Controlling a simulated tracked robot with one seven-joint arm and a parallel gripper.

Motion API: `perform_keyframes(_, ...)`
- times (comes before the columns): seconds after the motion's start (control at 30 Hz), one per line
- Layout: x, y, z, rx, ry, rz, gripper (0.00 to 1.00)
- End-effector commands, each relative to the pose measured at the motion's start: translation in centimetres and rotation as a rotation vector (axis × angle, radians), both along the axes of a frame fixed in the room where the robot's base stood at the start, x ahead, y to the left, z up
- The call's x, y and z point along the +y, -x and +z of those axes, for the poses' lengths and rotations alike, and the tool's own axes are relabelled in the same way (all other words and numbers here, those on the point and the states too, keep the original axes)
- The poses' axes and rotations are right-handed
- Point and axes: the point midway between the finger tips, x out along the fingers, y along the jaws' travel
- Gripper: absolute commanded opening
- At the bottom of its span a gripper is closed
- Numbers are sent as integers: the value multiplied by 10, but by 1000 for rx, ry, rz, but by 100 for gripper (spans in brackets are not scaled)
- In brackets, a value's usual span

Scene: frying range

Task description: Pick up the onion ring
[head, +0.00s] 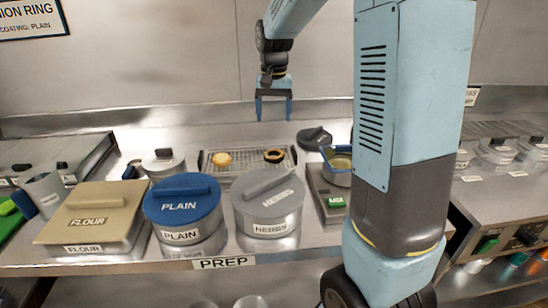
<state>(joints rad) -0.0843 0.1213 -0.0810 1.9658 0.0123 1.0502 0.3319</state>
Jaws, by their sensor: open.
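A wire rack tray (246,165) sits on the steel prep counter, behind the lidded tubs. On it lie a pale golden round piece (221,159) at the left and a darker brown ring (274,155) with a dark centre at the right. The ring looks like an onion ring; whether the golden piece has a hole is too small to tell. My gripper (273,116) hangs above and behind the rack with its blue fingers pointing down, apart and empty. It touches nothing.
In front of the rack stand a beige FLOUR box (95,205), a blue PLAIN tub (183,208) and a grey HERBS tub (270,205). A scale (328,196) with a pan (340,163) is right of the rack, a dark lid (314,137) behind it. The back counter left of the gripper is clear.

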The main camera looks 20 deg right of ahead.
Motion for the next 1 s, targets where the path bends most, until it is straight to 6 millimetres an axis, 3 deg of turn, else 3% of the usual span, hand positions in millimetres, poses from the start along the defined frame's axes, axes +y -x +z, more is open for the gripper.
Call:
perform_keyframes(0.17,0,-3,-16,8,1,-4,77)
perform_keyframes(0.5,0,-3,-72,7,1,-4,77)
perform_keyframes(0.83,-1,-4,-95,7,1,-5,77)
perform_keyframes(1.0,-3,-6,-117,8,1,-4,77)
